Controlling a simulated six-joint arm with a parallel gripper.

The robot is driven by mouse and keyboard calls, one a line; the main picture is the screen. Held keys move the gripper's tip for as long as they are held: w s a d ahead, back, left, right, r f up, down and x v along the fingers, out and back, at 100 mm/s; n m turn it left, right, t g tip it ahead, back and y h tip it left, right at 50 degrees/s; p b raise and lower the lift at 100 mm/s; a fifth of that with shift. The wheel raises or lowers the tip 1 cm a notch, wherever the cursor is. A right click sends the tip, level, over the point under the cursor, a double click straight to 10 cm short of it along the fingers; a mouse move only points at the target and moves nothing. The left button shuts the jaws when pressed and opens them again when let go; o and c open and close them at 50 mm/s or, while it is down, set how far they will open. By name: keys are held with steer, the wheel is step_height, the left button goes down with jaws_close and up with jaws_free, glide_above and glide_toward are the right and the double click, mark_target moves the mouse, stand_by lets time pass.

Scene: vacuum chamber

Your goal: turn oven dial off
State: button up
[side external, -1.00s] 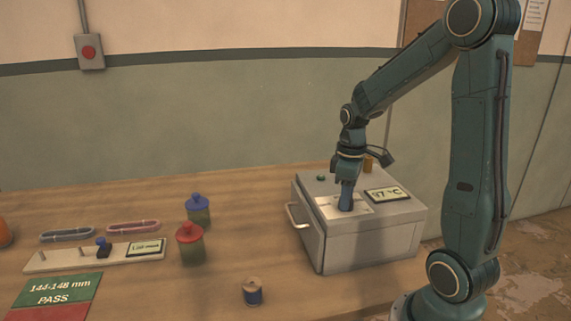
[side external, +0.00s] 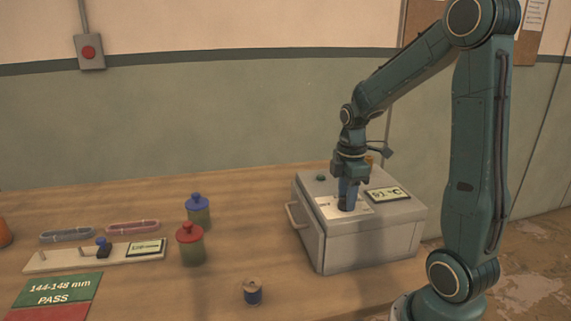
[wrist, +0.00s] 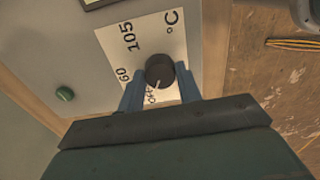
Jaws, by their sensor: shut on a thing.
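The grey oven (side external: 375,250) stands at the right of the bench with its handle facing left. Its round black dial (wrist: 159,70) sits on a white plate printed 60, 105, °C and OFF. My gripper (side external: 347,204) points straight down over the oven top. In the wrist view, my gripper (wrist: 159,75) has one blue finger on each side of the dial and is shut on it. The dial's pale pointer line lies toward the OFF mark, which is partly covered. The oven display (side external: 387,194) seems to read 91 °C.
A green button (side external: 321,177) is on the oven top. Left of the oven stand a red-lidded jar (side external: 190,244), a blue-lidded jar (side external: 198,210) and a small spool (side external: 252,292). A gauge board (side external: 95,255) lies farther left.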

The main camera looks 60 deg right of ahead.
steer(key=o, duration=1)
steer(key=shift+r, duration=0.1)
step_height(320, 180, up, 14)
steer(key=shift+f, duration=0.15)
stand_by(0.3)
